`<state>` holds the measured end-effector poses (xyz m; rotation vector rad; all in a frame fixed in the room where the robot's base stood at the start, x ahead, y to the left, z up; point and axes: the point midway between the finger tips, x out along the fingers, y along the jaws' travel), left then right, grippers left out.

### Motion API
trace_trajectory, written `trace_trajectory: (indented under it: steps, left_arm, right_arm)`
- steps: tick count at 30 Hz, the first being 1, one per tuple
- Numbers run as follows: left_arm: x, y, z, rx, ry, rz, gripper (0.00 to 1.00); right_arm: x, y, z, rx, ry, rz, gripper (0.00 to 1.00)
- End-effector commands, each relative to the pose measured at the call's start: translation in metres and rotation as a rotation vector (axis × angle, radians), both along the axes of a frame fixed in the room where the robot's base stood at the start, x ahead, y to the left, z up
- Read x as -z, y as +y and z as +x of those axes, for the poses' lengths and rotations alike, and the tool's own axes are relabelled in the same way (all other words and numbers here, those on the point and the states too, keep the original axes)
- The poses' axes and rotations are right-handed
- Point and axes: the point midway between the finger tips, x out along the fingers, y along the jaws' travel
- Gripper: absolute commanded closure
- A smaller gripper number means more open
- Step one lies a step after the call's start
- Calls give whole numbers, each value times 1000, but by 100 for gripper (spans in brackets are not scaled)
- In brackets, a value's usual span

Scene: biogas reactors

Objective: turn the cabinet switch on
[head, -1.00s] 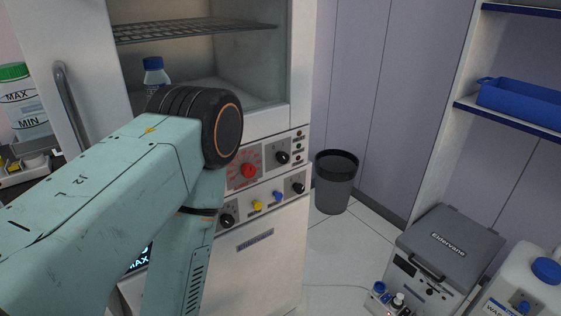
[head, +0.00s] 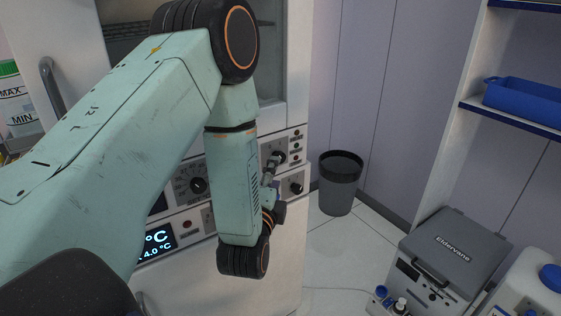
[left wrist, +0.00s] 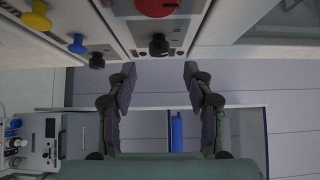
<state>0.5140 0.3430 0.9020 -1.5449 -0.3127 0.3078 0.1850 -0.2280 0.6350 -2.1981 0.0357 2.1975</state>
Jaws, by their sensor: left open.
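The white cabinet (head: 290,250) has a control panel with several knobs. A black rotary switch (left wrist: 158,45) sits near the panel's edge, beside a large red knob (left wrist: 157,7); in the head view the black switch (head: 278,156) is at the upper right of the panel. My left gripper (left wrist: 158,72) is open, its two fingers on either side of the black switch in the wrist picture, with nothing between them. In the head view my left arm hides the red knob and most of the gripper. My right gripper is not in view.
A lower row holds a yellow knob (left wrist: 37,18), a blue knob (left wrist: 77,44) and a black knob (left wrist: 97,60). A dark bin (head: 340,183) stands right of the cabinet. A grey box (head: 455,245) and shelves with a blue tray (head: 525,100) are farther right.

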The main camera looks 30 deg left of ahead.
Motion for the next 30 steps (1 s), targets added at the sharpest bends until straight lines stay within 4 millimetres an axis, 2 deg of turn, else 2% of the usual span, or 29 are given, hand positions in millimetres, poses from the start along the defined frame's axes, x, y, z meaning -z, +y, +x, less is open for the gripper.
trace_trajectory:
  steps: [9,15,25,30]
  left_arm:
    - [0,21,44,-4,-2,-3,48]
    - [1,26,62,0,0,-3,48]
    - [1,26,67,3,3,-3,48]
    - [1,26,66,3,3,-4,63]
  right_arm:
    - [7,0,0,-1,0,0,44]
    - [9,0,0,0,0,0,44]
    - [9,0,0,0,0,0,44]
    - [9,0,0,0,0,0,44]
